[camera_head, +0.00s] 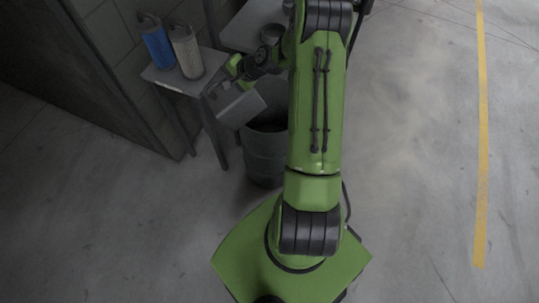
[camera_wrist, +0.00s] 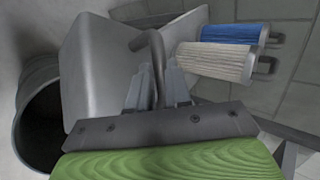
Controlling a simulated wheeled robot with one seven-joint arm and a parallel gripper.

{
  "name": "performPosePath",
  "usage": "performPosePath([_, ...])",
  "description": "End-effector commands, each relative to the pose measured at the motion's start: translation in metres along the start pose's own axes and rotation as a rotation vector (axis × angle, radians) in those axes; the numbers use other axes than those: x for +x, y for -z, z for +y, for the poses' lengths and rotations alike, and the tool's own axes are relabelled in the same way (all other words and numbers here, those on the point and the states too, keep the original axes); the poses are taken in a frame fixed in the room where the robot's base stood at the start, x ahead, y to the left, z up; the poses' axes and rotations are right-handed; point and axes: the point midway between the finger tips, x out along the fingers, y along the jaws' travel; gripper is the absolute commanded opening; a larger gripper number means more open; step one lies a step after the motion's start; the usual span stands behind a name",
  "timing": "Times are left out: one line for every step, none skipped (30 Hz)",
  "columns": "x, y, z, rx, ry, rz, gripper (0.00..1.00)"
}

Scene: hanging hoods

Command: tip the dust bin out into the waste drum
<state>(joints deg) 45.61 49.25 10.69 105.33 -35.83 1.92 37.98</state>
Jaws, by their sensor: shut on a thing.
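The dust bin (camera_head: 240,108) is a light grey box with a bar handle. In the head view it hangs tilted at the left rim of the waste drum (camera_head: 264,158), partly overlapping its mouth. My gripper (camera_wrist: 158,78) is shut on the bin's handle (camera_wrist: 157,50); the bin (camera_wrist: 95,70) fills the upper left of the wrist view. The drum is a dark grey open cylinder on the floor. Its dark mouth (camera_wrist: 38,118) shows at the left of the wrist view, beside the bin. My arm hides the drum's right side. The bin's contents cannot be made out.
A small grey table (camera_head: 165,78) stands left of the drum, with a blue filter cartridge (camera_head: 157,47) and a beige one (camera_head: 187,53) upright near its back. A grey surface (camera_head: 245,25) lies behind. A block wall is at the left. The floor at right is clear.

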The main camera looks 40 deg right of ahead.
Motion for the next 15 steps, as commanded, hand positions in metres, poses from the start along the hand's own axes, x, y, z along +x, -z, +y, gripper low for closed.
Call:
performPosePath([0.001, -0.005, -0.004, -0.023, -0.014, 0.015, 0.0])
performPosePath([0.003, -0.008, -0.006, -0.038, -0.027, 0.026, 0.0])
performPosePath([0.005, -0.011, -0.007, -0.056, -0.045, 0.044, 0.0])
performPosePath([0.006, -0.014, -0.008, -0.07, -0.057, 0.057, 0.0])
performPosePath([0.007, -0.016, -0.009, -0.085, -0.068, 0.072, 0.0])
performPosePath([0.01, -0.021, -0.01, -0.105, -0.09, 0.088, 0.0])
performPosePath([0.011, -0.023, -0.012, -0.122, -0.103, 0.104, 0.0])
performPosePath([0.012, -0.026, -0.013, -0.138, -0.117, 0.119, 0.0])
performPosePath([0.015, -0.03, -0.014, -0.158, -0.136, 0.137, 0.0])
performPosePath([0.016, -0.032, -0.016, -0.172, -0.151, 0.152, 0.0])
performPosePath([0.018, -0.035, -0.017, -0.188, -0.165, 0.166, 0.0])
performPosePath([0.019, -0.038, -0.018, -0.208, -0.182, 0.186, 0.0])
performPosePath([0.021, -0.041, -0.019, -0.22, -0.196, 0.198, 0.0])
performPosePath([0.022, -0.042, -0.019, -0.231, -0.208, 0.209, 0.0])
performPosePath([0.023, -0.044, -0.02, -0.242, -0.219, 0.222, 0.0])
